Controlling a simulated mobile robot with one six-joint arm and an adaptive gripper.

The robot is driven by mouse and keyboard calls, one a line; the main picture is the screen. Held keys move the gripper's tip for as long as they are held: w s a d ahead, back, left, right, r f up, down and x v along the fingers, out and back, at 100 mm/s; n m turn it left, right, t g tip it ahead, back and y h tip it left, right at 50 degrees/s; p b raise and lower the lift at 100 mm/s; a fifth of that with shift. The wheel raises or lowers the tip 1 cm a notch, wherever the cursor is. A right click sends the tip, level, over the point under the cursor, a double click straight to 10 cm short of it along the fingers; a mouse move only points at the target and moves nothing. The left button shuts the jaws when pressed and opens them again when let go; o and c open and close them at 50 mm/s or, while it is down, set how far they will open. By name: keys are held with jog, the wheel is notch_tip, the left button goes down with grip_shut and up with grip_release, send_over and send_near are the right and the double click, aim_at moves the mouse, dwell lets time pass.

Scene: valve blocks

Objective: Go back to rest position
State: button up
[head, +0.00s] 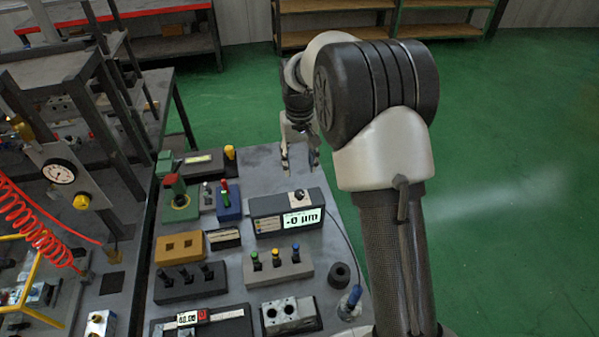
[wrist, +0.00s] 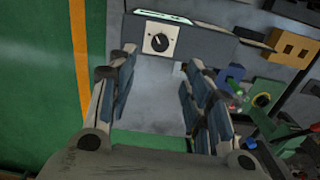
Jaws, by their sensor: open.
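My gripper (head: 300,160) is above the far right end of the grey workbench (head: 262,165) in the head view, partly hidden by my arm. In the wrist view my gripper (wrist: 160,95) has its two fingers wide apart, with only bare bench top between them. It holds nothing. The gauge box with the lit display (head: 287,212) stands on the bench nearer the camera than my gripper. Its dial (wrist: 158,42) shows just beyond the fingertips in the wrist view.
A green block with a red part (head: 178,196) and a blue block (head: 229,205) stand left of the gauge box. Tan, black and grey blocks fill the near bench. A metal valve block (head: 290,314) lies near the front. Green floor (head: 500,200) is open at right.

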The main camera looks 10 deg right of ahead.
jog(key=shift+r, duration=0.3)
jog(key=s+r+t+b, duration=0.1)
jog(key=s+r+t, duration=0.1)
jog(key=s+r, duration=1.1)
jog(key=s+t+b, duration=0.1)
jog(key=s+t, duration=0.1)
jog(key=s, duration=1.9)
jog(key=shift+d+f+n+t, duration=0.3)
jog(key=shift+d+f, duration=0.05)
jog(key=shift+f, duration=0.05)
